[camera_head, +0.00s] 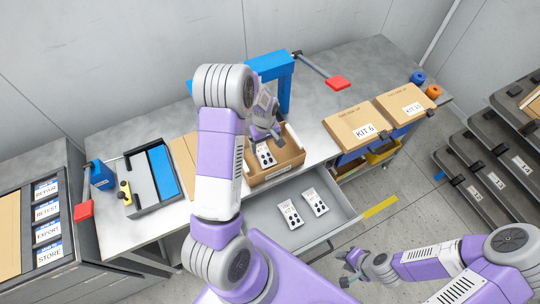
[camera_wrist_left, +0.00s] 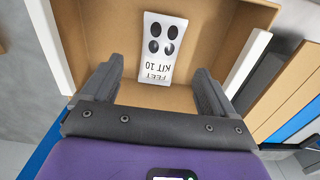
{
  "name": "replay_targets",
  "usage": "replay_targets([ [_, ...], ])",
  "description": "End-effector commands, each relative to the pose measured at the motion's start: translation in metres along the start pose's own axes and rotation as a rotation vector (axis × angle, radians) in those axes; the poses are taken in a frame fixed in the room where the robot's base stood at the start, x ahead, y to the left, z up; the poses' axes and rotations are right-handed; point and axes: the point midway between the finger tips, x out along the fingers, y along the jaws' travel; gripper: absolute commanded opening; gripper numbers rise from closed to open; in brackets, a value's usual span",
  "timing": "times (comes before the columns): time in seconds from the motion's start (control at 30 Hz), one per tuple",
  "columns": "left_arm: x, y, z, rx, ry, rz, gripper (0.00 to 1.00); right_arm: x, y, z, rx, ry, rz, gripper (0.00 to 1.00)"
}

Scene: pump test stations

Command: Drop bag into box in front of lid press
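An open cardboard box (camera_head: 285,171) stands on the grey table in front of the blue lid press (camera_head: 274,68). A white bag (camera_head: 266,155) with dark round spots lies inside the box. In the left wrist view the bag (camera_wrist_left: 160,50) reads "FEET KIT 10" and lies on the box floor (camera_wrist_left: 215,45). My left gripper (camera_head: 275,135) is over the box; its fingers (camera_wrist_left: 152,88) are spread apart with nothing between them, and the bag lies beyond the tips. My right gripper (camera_head: 349,268) hangs over the floor at the lower right, away from the box; its fingers are too small to judge.
An open drawer (camera_head: 262,219) below the table holds two more white bags (camera_head: 290,214) (camera_head: 315,202). Closed boxes marked KIT (camera_head: 356,126) stand at right. A tray (camera_head: 137,198) with a blue item lies left. Dark racks (camera_head: 480,165) stand far right.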

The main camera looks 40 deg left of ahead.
Motion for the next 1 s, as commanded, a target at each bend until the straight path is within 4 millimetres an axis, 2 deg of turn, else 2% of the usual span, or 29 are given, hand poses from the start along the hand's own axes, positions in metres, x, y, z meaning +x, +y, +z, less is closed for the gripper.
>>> replay_targets([
  [0.33,-0.004,0.000,0.000,0.000,0.000,0.000,0.91,0.000,0.000,0.000,0.000,0.000,0.000,0.36],
  [0.7,-0.061,0.001,0.000,0.000,0.002,0.003,0.91,-0.004,-0.001,0.000,0.000,0.000,0.000,0.36],
  [0.83,-0.072,0.000,0.000,0.000,0.001,0.001,0.91,-0.004,-0.002,0.000,0.000,0.000,0.000,0.36],
  [1.0,-0.076,0.000,0.000,0.000,0.000,0.000,0.91,-0.004,-0.002,0.000,0.000,0.000,0.000,0.36],
])
